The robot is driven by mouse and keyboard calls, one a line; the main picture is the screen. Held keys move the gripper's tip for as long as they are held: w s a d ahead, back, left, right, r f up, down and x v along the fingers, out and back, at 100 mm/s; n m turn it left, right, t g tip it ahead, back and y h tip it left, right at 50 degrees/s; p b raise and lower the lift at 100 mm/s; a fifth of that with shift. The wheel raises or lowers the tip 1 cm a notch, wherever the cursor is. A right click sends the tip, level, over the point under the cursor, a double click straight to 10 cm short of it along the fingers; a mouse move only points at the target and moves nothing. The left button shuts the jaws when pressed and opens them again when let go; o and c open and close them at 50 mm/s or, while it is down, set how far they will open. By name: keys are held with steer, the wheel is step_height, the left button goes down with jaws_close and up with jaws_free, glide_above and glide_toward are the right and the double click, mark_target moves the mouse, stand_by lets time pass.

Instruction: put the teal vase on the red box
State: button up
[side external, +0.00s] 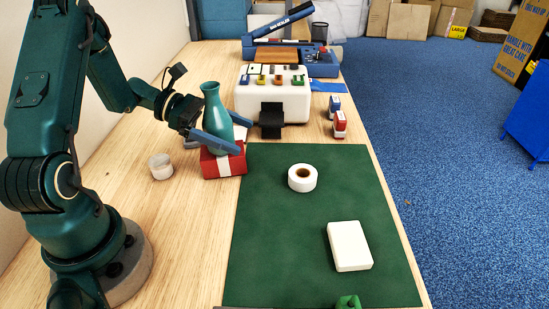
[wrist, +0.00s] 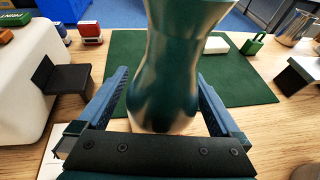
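The teal vase (side external: 213,112) stands upright over the red box (side external: 209,167), which has a white band. Its base appears to rest on the box top, though a finger partly covers that spot. My gripper (side external: 246,139) reaches in from the left, with one blue finger on the near side of the vase and one on the far side. In the wrist view the vase (wrist: 165,85) is between the two fingers of my gripper (wrist: 161,75), with narrow gaps seeming to show on both sides. The fingers look open around it.
A white machine (side external: 272,96) with a black ledge stands just behind the box. Red and blue stamps (side external: 339,124) are to its right. A green mat (side external: 280,240) holds a tape roll (side external: 302,178) and a white block (side external: 349,246). A small clear cup (side external: 160,167) is left of the box.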

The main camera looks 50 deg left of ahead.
mark_target(203, 87)
steer(key=shift+r, duration=0.1)
steer(key=shift+s+a+r, duration=0.15)
steer(key=shift+a, duration=0.15)
steer(key=v, duration=0.4)
steer(key=shift+s+a, duration=0.1)
steer(key=shift+a, duration=0.1)
step_height(203, 87, up, 7)
steer(key=shift+d+r, duration=0.1)
steer(key=shift+d, duration=0.05)
